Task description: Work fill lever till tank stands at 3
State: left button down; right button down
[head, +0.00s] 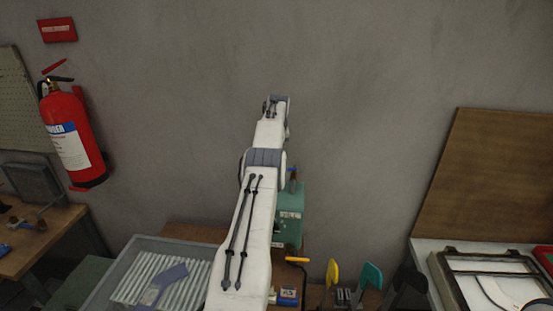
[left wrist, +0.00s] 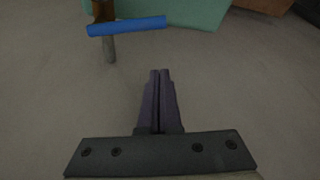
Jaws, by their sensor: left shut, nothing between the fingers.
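The green tank (head: 289,213) stands against the wall behind my left arm, which hides its left part. It also shows at the top edge of the left wrist view (left wrist: 185,10). A blue bar handle (left wrist: 127,26) on a metal stem is at the upper left of that view, beside the tank; it seems to be the lever. My left gripper (left wrist: 160,72) is shut and empty, apart from the blue handle. In the head view its fingers are hidden by my arm. No tank level can be read. My right gripper is not in view.
A grey tray (head: 200,246) with white strips is left of my arm. A yellow-gripped handle (head: 297,260) and yellow (head: 332,272) and teal (head: 371,276) paddles are on the right. A framed panel (head: 492,280) lies further right. A fire extinguisher (head: 72,140) hangs at left.

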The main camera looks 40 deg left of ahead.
pick_arm(q)
jog(key=shift+s+d+f+b, duration=0.6)
jog(key=shift+d+b, duration=0.05)
jog(key=shift+b, duration=0.55)
jog(key=shift+s+d+r, duration=0.1)
jog(key=shift+s+d, duration=0.05)
jog(key=shift+d, duration=0.05)
jog(key=shift+s+d+f+p, duration=0.2)
jog(key=shift+s+d+p, duration=0.25)
jog(key=shift+d, duration=0.1)
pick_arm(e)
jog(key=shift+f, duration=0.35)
pick_arm(q)
jog(key=shift+s, duration=0.1)
